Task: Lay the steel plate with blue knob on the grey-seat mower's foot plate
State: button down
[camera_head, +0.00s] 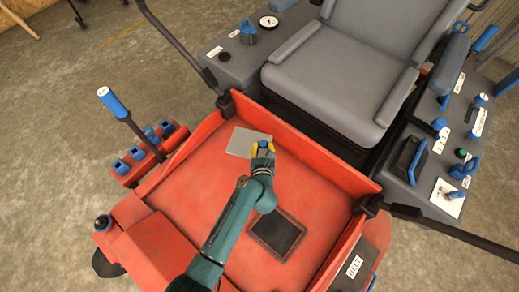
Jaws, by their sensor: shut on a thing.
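The steel plate (240,142) is a flat light-grey sheet over the upper part of the red foot plate (190,187) of the grey-seat mower (338,82). My gripper (263,149) has yellow fingertips and is shut on the plate's blue knob (263,144). The gripper and wrist hide the plate's right part. I cannot tell whether the plate touches the foot plate or hangs just above it.
A black pad (276,235) lies on the foot plate, right of my forearm. A red raised wall (315,150) stands between foot plate and seat. A blue-handled lever (114,103) and blue switches (137,153) are at the left. Bare foot plate shows left of my arm.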

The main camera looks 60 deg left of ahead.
notch_tip(320, 180, down, 9)
jog(key=b, duration=0.7)
jog(key=shift+w+f, duration=0.15)
jog(key=shift+f, duration=0.05)
jog(key=shift+r, duration=0.15)
jog(key=c, duration=0.9)
grip_release()
jog(key=shift+f, duration=0.2)
jog(key=p+v, duration=0.7)
jog(key=v, duration=0.4)
jog(key=shift+r, duration=0.25)
jog(key=shift+s+d, duration=0.35)
jog(key=shift+d, duration=0.1)
